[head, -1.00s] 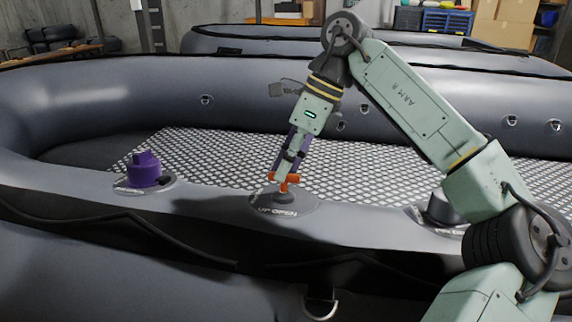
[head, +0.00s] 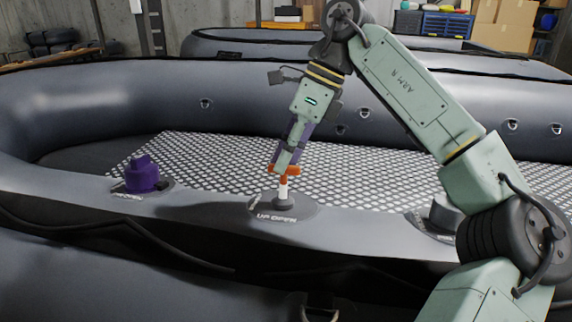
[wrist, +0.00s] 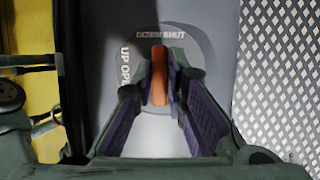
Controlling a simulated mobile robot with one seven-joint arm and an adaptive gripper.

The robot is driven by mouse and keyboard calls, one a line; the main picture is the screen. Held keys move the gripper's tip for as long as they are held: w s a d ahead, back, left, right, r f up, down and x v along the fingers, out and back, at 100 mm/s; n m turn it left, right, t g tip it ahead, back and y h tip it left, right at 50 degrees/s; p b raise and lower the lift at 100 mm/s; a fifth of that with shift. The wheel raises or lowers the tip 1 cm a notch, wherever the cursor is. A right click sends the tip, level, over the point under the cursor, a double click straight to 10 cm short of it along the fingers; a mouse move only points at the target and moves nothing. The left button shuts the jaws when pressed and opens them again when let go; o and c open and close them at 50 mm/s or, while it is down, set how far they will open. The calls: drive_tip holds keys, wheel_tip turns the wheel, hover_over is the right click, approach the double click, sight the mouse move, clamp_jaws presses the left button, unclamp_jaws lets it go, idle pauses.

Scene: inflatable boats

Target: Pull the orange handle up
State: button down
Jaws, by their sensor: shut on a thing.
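The orange handle (head: 287,170) is a short crossbar on top of a valve on the near tube of the grey boat. A white stem (head: 283,188) shows below it, above the dark valve base (head: 284,201). The base sits on a round patch (head: 300,212) marked "UP OPEN". My gripper (head: 281,166) comes down from above and is shut on the handle. In the wrist view the orange handle (wrist: 160,75) stands between the two finger pads (wrist: 158,92); the handle hides most of the stem.
A purple valve cap (head: 142,174) stands on the tube to the left. A dark cap (head: 446,210) is on the right, close to my arm. The boat's patterned floor (head: 220,160) lies behind the tube. More boats and shelves are at the back.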

drive_tip(key=shift+r, duration=0.25)
drive_tip(key=c, duration=1.6)
unclamp_jaws()
drive_tip(key=s+v, duration=0.1)
drive_tip(key=v, duration=0.6)
drive_tip(key=shift+w+r, duration=0.2)
drive_tip(key=shift+w, duration=0.3)
drive_tip(key=shift+d, duration=0.15)
